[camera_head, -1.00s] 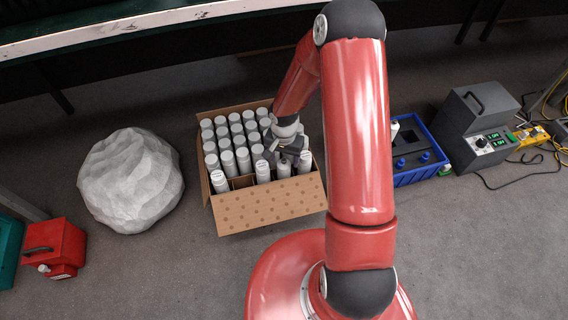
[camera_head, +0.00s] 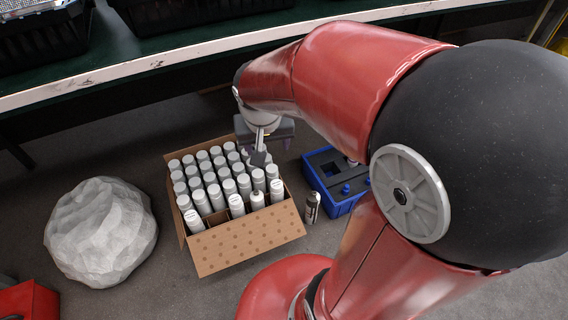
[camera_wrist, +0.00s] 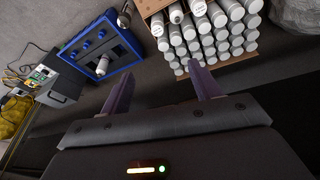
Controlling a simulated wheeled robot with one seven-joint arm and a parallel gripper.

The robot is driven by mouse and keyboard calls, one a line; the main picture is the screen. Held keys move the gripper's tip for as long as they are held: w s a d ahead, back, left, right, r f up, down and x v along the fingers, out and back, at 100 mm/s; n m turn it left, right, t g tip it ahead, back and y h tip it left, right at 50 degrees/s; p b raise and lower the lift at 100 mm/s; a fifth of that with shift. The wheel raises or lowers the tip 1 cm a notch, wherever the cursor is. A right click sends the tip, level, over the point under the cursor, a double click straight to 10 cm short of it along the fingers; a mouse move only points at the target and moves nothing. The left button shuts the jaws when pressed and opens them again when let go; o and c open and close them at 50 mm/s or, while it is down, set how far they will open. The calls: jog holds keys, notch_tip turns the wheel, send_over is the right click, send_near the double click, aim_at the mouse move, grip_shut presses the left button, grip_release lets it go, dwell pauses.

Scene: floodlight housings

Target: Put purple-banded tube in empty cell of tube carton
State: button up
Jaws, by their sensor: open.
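The tube carton (camera_head: 247,240) is an open cardboard box packed with rows of white-capped tubes; it also shows in the wrist view (camera_wrist: 147,8). Its front row has a gap (camera_head: 216,216) right of the left corner tube. My gripper (camera_head: 264,148) is open and empty, above the carton's back right part in the head view. Its two fingers (camera_wrist: 161,73) point toward the carton side in the wrist view. A dark-labelled tube (camera_head: 312,207) stands on the floor right of the carton. A pale tube (camera_wrist: 102,65) shows at the blue crate. I cannot make out a purple band on any tube.
The blue crate (camera_head: 326,195) with a dark insert stands right of the carton, partly behind my arm. A large pale rock (camera_head: 100,232) lies to the left. A red box (camera_head: 28,301) is at bottom left. A shelf edge (camera_head: 150,64) runs behind.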

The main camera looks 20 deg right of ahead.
jog(key=s+r+n+t, duration=0.1)
jog(key=s+r, duration=0.3)
jog(key=s, duration=0.2)
jog(key=s+a+r+n+t+y, duration=0.1)
jog(key=s+r+n, duration=0.1)
jog(key=s, duration=0.5)
jog(key=shift+a+r+t+y, duration=0.3)
jog(key=shift+r, duration=0.6)
notch_tip(320, 180, up, 6)
jog(key=p, duration=0.5)
jog(key=shift+f+p, duration=0.1)
jog(key=shift+p, duration=0.3)
